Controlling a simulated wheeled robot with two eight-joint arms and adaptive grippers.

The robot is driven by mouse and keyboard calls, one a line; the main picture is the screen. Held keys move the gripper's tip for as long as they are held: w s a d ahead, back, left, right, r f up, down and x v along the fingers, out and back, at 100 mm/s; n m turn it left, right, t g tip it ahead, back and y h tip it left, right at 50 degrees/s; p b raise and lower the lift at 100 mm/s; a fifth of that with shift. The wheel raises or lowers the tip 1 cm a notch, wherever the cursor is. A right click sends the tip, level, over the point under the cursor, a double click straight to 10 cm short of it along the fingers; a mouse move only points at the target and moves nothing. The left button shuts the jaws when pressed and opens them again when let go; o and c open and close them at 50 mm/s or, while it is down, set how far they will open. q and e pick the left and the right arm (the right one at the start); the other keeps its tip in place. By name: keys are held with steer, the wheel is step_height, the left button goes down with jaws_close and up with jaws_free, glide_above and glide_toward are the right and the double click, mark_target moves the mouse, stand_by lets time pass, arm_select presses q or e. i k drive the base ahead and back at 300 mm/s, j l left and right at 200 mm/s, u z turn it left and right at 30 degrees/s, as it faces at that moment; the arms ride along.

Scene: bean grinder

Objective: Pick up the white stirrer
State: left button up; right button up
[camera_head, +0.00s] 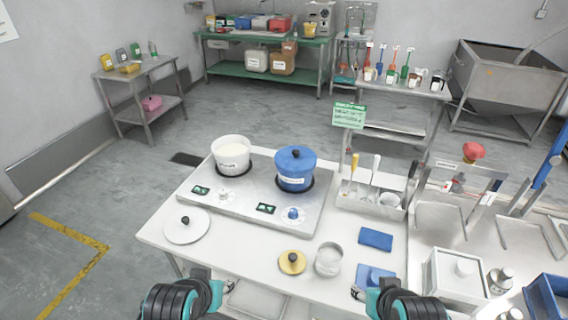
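A white stirrer (375,166) stands upright in a metal utensil holder (362,205) at the right of the white table. A yellow-handled utensil (354,164) stands to its left, and a dark-handled one (412,171) to its right. The stirrer's lower end is hidden inside the holder. My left gripper (229,285) is at the bottom edge, left of centre, far from the stirrer. My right gripper (358,293) is at the bottom edge, below and apart from the holder. Both are small and partly hidden by my arms, so their finger openings are unclear.
A two-burner cooker (236,205) carries a white pot (231,160) and a blue lidded pot (295,170).

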mark_target(375, 162)
steer(key=i+j+z, duration=0.15)
steer(key=j+z, duration=0.25)
steer(key=i+j+z, duration=0.1)
steer(key=j+z, duration=0.65)
steer(key=i+l, duration=0.05)
